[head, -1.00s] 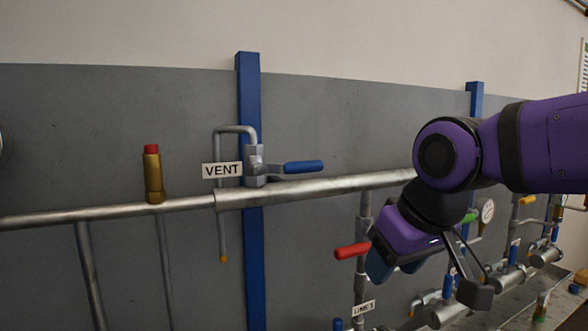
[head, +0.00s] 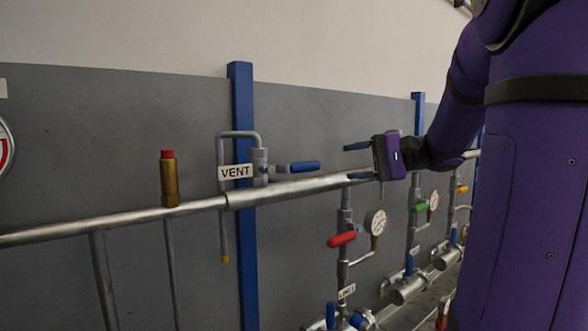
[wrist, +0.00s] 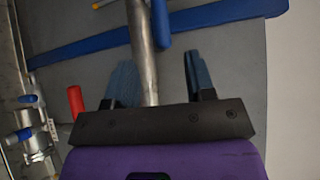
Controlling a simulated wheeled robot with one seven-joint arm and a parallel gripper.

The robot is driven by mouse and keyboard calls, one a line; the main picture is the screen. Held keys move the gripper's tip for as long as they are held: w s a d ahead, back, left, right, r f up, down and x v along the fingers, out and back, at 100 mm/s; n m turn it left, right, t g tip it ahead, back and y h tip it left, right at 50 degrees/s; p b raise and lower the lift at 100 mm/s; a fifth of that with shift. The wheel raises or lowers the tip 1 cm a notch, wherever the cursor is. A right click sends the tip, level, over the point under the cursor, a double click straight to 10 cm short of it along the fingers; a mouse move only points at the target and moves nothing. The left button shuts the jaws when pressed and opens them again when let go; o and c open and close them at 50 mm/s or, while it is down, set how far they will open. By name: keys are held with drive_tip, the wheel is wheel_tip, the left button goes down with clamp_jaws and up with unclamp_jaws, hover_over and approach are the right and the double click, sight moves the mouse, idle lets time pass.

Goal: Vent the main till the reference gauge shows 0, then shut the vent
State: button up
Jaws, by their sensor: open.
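The vent valve has a blue lever (head: 304,167) pointing right, roughly along the main pipe (head: 290,190) and crosswise to its upright body. A VENT label (head: 235,172) is beside it. In the wrist view the blue lever (wrist: 160,22) shows at the top, beside the pipe. My gripper (head: 354,161) is open and empty, right of the lever's end and apart from it, fingers pointing left. In the wrist view the pipe appears between the fingers (wrist: 160,78). A gauge (head: 5,145) is cut off at the left edge; its reading is not visible, and I cannot tell whether it is the reference gauge.
A brass fitting with a red cap (head: 169,178) stands on the pipe. A blue post (head: 242,105) runs behind the vent. Below my gripper are a red lever (head: 342,240) and a small gauge (head: 375,222). A green lever (head: 420,207) is further right.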

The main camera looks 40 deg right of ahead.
sight(315, 165)
drive_tip(key=x, duration=1)
drive_tip(key=shift+w+a, duration=0.15)
drive_tip(key=shift+w, duration=0.15)
drive_tip(key=shift+c, duration=0.2)
clamp_jaws()
